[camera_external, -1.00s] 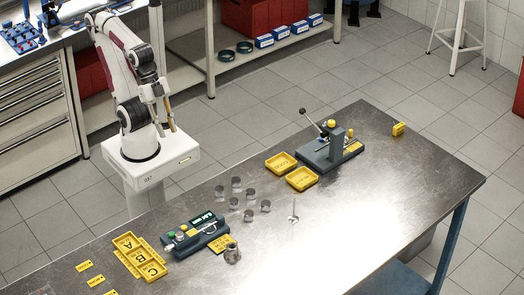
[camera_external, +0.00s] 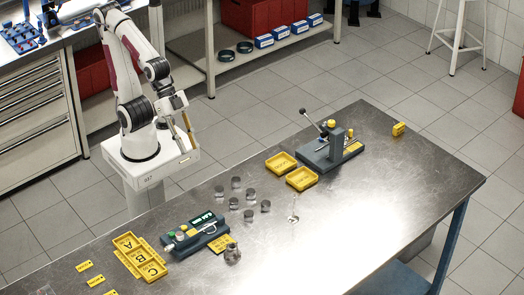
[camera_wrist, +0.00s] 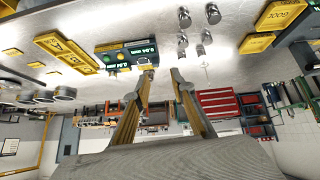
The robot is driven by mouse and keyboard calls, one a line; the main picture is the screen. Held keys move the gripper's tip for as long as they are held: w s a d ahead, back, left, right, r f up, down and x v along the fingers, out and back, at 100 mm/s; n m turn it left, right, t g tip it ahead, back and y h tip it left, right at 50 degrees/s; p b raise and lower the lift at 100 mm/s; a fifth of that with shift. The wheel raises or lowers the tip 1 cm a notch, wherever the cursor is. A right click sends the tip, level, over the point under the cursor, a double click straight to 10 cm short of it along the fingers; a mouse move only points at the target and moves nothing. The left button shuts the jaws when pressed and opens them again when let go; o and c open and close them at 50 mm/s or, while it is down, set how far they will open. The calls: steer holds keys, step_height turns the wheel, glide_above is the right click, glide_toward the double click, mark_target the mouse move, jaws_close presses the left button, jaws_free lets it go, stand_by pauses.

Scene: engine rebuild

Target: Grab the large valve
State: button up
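A thin-stemmed metal valve (camera_external: 293,218) is on the bright metal table, right of the group of grey cylinders. It looks small and pale in the glare, and a faint thin shape in the wrist view (camera_wrist: 206,68) appears to be the same valve. I cannot judge its size against another valve. My gripper (camera_external: 188,131) is beside my base, beyond the table's far edge and well apart from the valve. In the wrist view my gripper (camera_wrist: 160,76) has its two fingers apart with nothing held between them.
Several grey cylinders (camera_external: 249,215) stand mid-table. A gauge device (camera_external: 195,235) and lettered yellow trays (camera_external: 140,256) are at left. A round metal part (camera_external: 232,254) sits nearby. Yellow trays (camera_external: 301,179) and a lever fixture (camera_external: 331,148) are at the back.

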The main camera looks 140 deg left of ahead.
steer(key=w+a+f+n+t, duration=0.1)
steer(key=w+a+t, duration=0.1)
steer(key=w, duration=0.7)
steer(key=n+t+y, duration=0.3)
steer(key=y, duration=0.3)
glide_toward(294, 207)
steer(key=shift+w+a+r, duration=0.55)
steer(key=shift+w+r, duration=0.1)
steer(key=shift+r, duration=0.1)
steer(key=shift+w, duration=0.15)
steer(key=shift+x, duration=1.15)
